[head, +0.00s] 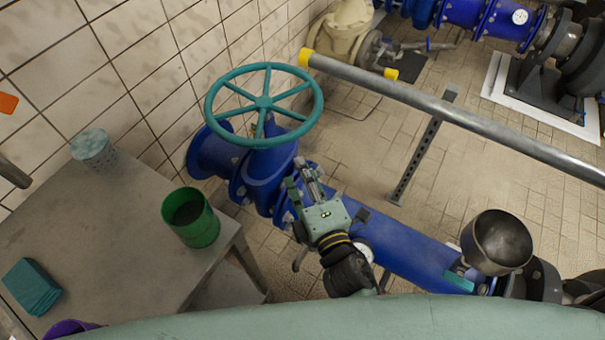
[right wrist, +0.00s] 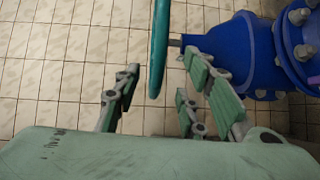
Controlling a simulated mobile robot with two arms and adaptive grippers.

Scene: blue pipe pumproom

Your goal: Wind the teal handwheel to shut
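The teal handwheel (head: 265,103) is a spoked ring on top of a blue valve (head: 268,165) in the head view. Part of its rim (right wrist: 158,45) shows edge-on in the right wrist view, between my spread fingers in the picture. My right gripper (head: 303,178) is open, just below and right of the wheel's near rim in the head view. It holds nothing, and I cannot tell how deep the rim sits between the fingers. My left gripper is not in view.
A grey rail (head: 440,108) crosses behind the valve. A steel bowl (head: 496,242) stands right of the blue pipe (head: 415,258).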

